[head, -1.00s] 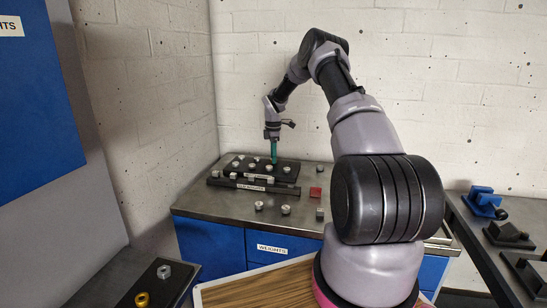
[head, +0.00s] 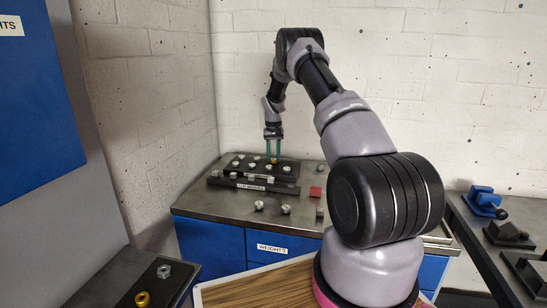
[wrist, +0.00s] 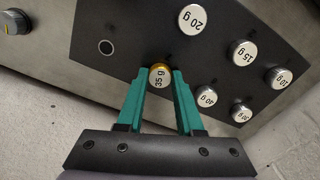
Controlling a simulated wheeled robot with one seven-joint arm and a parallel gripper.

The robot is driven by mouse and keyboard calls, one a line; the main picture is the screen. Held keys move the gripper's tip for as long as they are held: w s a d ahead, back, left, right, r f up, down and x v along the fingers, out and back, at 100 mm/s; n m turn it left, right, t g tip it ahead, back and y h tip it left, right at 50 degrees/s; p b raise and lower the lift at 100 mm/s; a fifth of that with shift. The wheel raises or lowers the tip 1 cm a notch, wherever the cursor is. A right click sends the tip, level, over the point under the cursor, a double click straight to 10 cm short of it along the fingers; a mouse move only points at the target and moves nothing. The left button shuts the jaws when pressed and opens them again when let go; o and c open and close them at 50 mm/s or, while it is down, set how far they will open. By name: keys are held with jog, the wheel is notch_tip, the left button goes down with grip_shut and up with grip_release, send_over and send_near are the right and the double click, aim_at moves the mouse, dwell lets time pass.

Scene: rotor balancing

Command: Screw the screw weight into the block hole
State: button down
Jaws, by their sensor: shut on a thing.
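A gold-rimmed screw weight marked 35 g (wrist: 160,76) is between the green fingertips of my gripper (wrist: 161,73). In the head view my gripper (head: 273,153) points down over the black weight board (head: 228,171), with the gold weight (head: 273,160) at its tips. The gripper is shut on this weight. The weight is at or just above the board; I cannot tell if it is lifted clear. An empty round hole (wrist: 106,47) shows in the board in the wrist view. I cannot tell which hole is the block hole of the task.
Silver weights marked 20 g (wrist: 193,19) and 15 g (wrist: 242,53) and several others stand close by on the board. Loose silver pieces (head: 259,205) and a red block (head: 315,192) lie on the metal bench top. A black block with a gold ring (head: 142,299) is at lower left.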

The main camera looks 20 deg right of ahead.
jog(key=shift+s+f+m, duration=0.1)
jog(key=shift+f+m, duration=0.05)
jog(key=shift+m, duration=0.15)
jog(key=m, duration=0.4)
jog(key=shift+m, duration=0.3)
jog(key=m, duration=0.3)
jog(key=shift+m, duration=0.3)
jog(key=m, duration=0.7)
jog(key=c, duration=1)
grip_release()
jog(key=shift+m, duration=0.6)
jog(key=o, duration=0.5)
jog(key=shift+c, duration=0.7)
